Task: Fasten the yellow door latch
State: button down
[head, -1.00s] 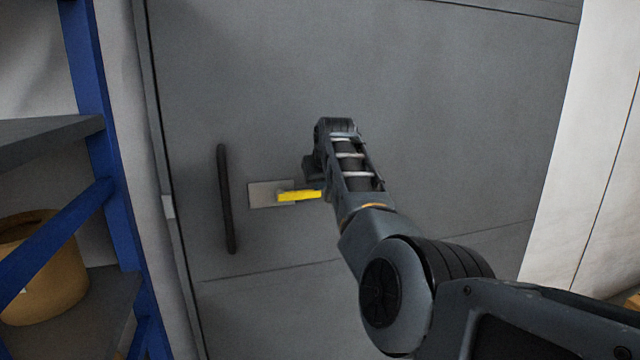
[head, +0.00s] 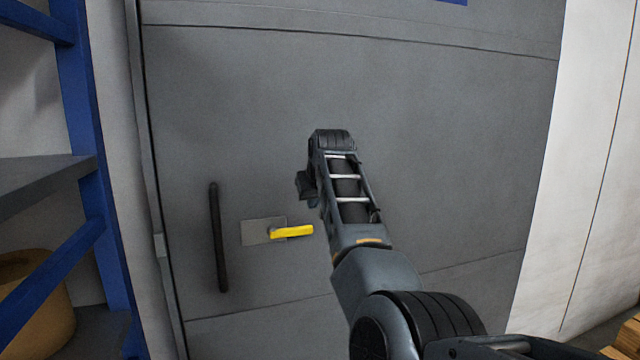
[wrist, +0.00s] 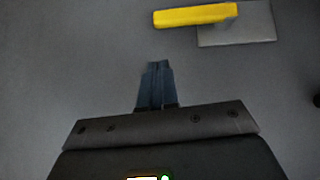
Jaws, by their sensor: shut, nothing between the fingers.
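The yellow door latch (head: 292,231) lies about level on its grey plate (head: 256,231) on the grey door, its free end pointing right in the head view. It also shows at the top of the wrist view (wrist: 196,15), with the plate (wrist: 240,32) beside it. My gripper (wrist: 158,66) is shut and empty, its fingertips apart from the latch in the picture. In the head view my gripper's fingers are mostly hidden by my arm, which stands right of the latch.
A dark vertical handle (head: 217,238) is on the door (head: 430,130) left of the latch plate. A blue-framed shelf (head: 80,150) with a tan bucket (head: 40,305) stands at the left. A white panel (head: 585,150) is at the right. The door face around the latch is clear.

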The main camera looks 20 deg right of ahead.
jog(key=b+v, duration=0.1)
jog(key=v, duration=0.6)
jog(key=shift+d, duration=0.15)
jog(key=shift+r, duration=0.15)
